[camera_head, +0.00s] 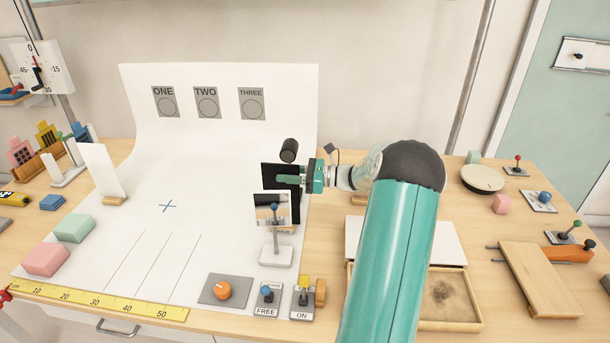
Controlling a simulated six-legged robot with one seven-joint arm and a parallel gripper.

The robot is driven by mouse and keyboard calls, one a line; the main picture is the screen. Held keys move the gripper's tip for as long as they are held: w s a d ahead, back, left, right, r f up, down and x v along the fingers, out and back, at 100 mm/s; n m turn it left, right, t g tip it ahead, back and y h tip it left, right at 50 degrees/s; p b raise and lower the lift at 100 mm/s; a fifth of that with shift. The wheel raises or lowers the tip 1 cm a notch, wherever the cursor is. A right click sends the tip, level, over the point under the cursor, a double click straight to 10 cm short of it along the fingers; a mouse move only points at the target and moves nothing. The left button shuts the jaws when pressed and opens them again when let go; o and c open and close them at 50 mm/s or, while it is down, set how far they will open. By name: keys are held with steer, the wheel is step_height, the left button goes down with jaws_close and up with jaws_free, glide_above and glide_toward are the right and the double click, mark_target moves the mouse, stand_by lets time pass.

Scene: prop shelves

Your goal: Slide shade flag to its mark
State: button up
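A black upright panel (270,171), which looks like the shade flag, stands at the right side of the white paper sweep. My gripper (288,180) reaches in from the right, with its green fingers in front of or at the panel. The view does not show whether the fingers grip it. A small mirror on a stand (275,249) hides the panel's lower part. A blue cross mark (168,206) is on the paper to the left, apart from the panel. Thin parallel lines (178,263) are also drawn on the paper, nearer the front.
A black cylinder (289,149) is just above the panel. A white card (99,168) stands at left, near green (74,228) and pink (46,259) blocks. A yellow ruler (100,302) and an orange knob (222,291) lie along the front. The paper's middle is clear.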

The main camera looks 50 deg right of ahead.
steer(key=shift+x, duration=0.95)
jaws_close()
steer(key=shift+r, duration=0.2)
steer(key=shift+w, duration=0.1)
steer(key=x, duration=2.6)
stand_by(3.2)
steer(key=shift+f, duration=0.15)
stand_by(0.4)
